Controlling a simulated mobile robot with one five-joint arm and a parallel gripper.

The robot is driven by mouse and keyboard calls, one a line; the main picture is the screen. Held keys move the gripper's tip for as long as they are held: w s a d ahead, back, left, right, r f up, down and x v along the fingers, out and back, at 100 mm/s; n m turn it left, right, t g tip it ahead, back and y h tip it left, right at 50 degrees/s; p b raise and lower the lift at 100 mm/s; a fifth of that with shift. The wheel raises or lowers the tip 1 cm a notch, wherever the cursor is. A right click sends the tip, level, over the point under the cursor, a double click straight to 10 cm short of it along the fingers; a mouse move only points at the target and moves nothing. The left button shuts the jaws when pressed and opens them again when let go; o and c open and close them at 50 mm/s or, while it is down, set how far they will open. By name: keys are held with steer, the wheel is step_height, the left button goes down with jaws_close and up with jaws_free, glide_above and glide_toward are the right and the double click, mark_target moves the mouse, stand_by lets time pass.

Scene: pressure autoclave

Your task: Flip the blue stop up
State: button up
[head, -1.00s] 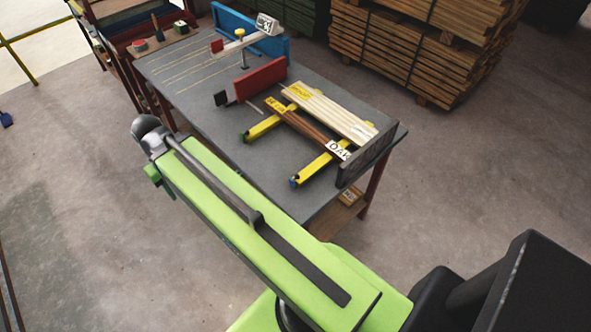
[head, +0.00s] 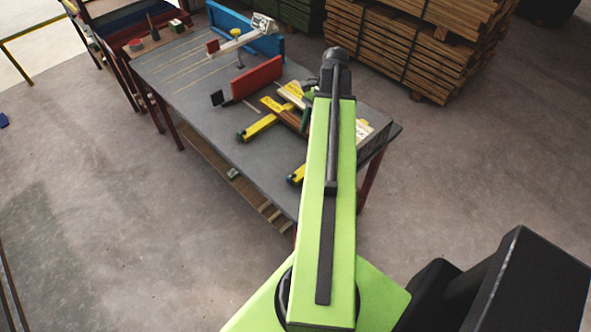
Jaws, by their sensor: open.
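Two blue parts show on the grey table, and I cannot tell for sure which is the stop. One is a small blue end piece (head: 291,180) on the near end of the front yellow bar (head: 299,173). It lies just left of my green arm. The other is a long blue panel (head: 262,42) standing along the table's back edge. My arm reaches over the right part of the table, its dark wrist above the boards. My gripper's jaws are hidden beneath or behind the arm.
Timber stacks (head: 390,55) stand behind.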

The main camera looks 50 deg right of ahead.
mark_target(292, 179)
steer(key=b+x, duration=1.6)
steer(key=x, duration=0.1)
steer(key=shift+f, duration=0.3)
steer(key=shift+r, duration=0.1)
jaws_close()
